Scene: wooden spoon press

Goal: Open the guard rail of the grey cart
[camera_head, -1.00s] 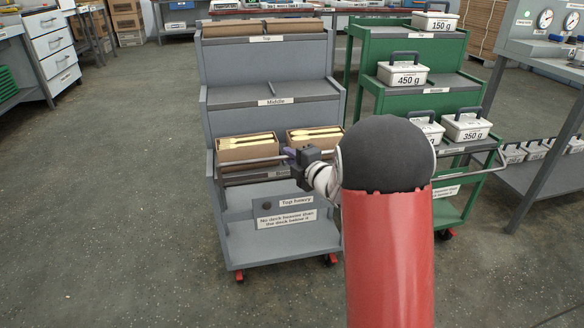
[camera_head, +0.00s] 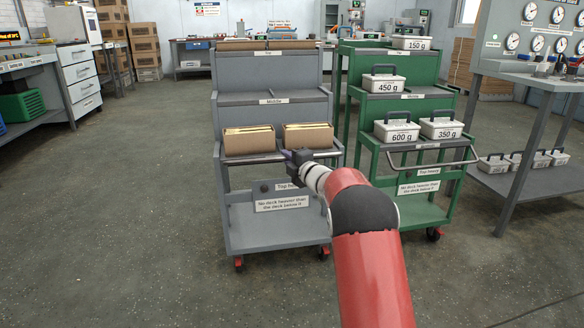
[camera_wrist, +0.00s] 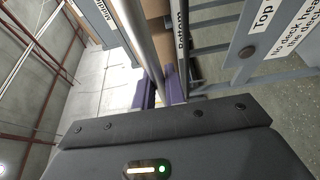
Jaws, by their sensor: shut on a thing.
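The grey cart (camera_head: 275,215) stands left of centre in the head view. Its guard rail (camera_head: 245,160), a thin silver bar, runs across the front of the bottom deck, at the base of two cartons (camera_head: 248,142). My gripper (camera_head: 290,156) is at the rail, in front of the right carton (camera_head: 308,137). In the wrist view the rail (camera_wrist: 141,40) runs down between the two purple fingers of my gripper (camera_wrist: 159,88). The gripper is shut on the rail. The exact contact is partly hidden by the gripper body.
A green cart (camera_head: 410,205) with several white weight boxes stands close on the right, its own rail (camera_head: 440,164) sticking out forward. A grey bench (camera_head: 515,185) is further right. The floor (camera_head: 130,220) to the left and in front is clear.

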